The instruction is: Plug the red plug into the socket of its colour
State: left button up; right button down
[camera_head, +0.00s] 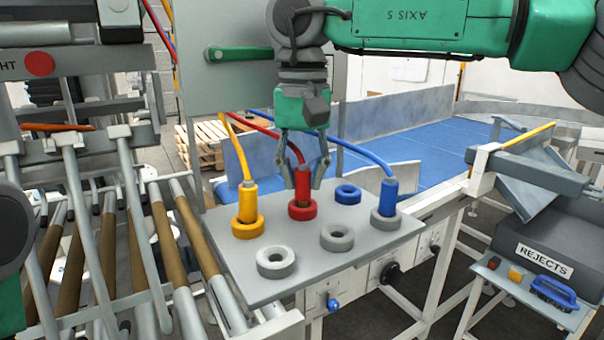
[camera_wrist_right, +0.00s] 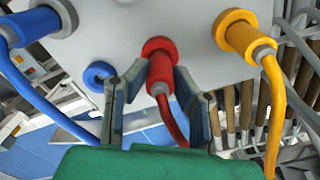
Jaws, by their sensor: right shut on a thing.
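The red plug (camera_head: 302,185) stands upright in the red ring socket (camera_head: 302,211) on the grey panel (camera_head: 230,285). In the right wrist view the plug (camera_wrist_right: 158,67) runs into the red ring (camera_wrist_right: 157,46), with its red cable trailing toward me. The exact depth of seating is hidden. My right gripper (camera_head: 302,180) is above the panel with its fingers on either side of the plug, shut on it. Its fingers also flank the plug in the right wrist view (camera_wrist_right: 155,76). My left gripper is not in view.
A yellow plug (camera_head: 247,196) stands in a yellow ring left of the red one. A blue plug (camera_head: 388,196) stands in a ring at right. An empty blue ring (camera_head: 347,193) and empty grey rings (camera_head: 337,237) (camera_head: 276,262) share the panel. Rollers lie left, a blue conveyor (camera_head: 420,147) behind.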

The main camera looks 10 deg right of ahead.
jog(key=shift+f, duration=0.35)
dwell(0.4)
jog(key=c, duration=1.3)
grip_release()
